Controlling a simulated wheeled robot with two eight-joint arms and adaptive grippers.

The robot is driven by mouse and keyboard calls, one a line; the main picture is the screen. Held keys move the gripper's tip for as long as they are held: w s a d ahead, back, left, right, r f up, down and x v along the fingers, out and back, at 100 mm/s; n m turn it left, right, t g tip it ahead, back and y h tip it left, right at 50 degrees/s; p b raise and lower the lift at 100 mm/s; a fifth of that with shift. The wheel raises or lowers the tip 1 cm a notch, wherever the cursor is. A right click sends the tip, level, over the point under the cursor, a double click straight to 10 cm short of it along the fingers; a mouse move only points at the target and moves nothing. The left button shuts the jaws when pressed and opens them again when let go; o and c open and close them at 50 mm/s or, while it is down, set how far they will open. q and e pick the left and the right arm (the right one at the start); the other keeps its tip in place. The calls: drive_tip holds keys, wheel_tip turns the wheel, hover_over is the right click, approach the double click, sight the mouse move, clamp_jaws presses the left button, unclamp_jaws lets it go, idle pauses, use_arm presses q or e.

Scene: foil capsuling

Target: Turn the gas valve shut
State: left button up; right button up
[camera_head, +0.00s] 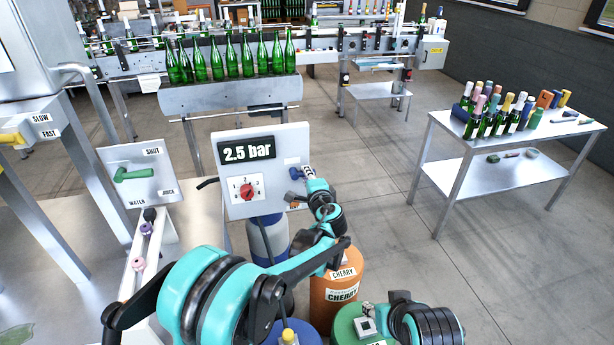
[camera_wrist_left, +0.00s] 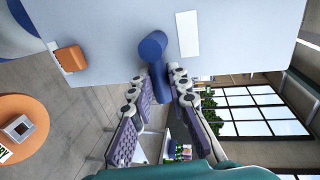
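The gas valve is a blue lever handle (camera_head: 308,171) at the right edge of the light grey panel (camera_head: 240,200) with the "2.5 bar" display. In the left wrist view the handle's round blue end (camera_wrist_left: 153,46) stands out from the panel face, and its lever runs down between my fingers. My left gripper (camera_head: 305,182) is at the handle; in the wrist view its purple-padded fingers (camera_wrist_left: 160,84) lie close on both sides of the lever and appear closed on it.
An orange block (camera_wrist_left: 70,58) sits on the panel near the handle. Orange (camera_head: 338,296) and green (camera_head: 350,326) canisters stand below my left arm. A side table (camera_head: 500,165) with bottles is at right. A red selector knob (camera_head: 247,190) is on the panel.

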use_arm(q)
drive_tip(key=o, duration=0.4)
drive_tip(key=v, duration=1.2)
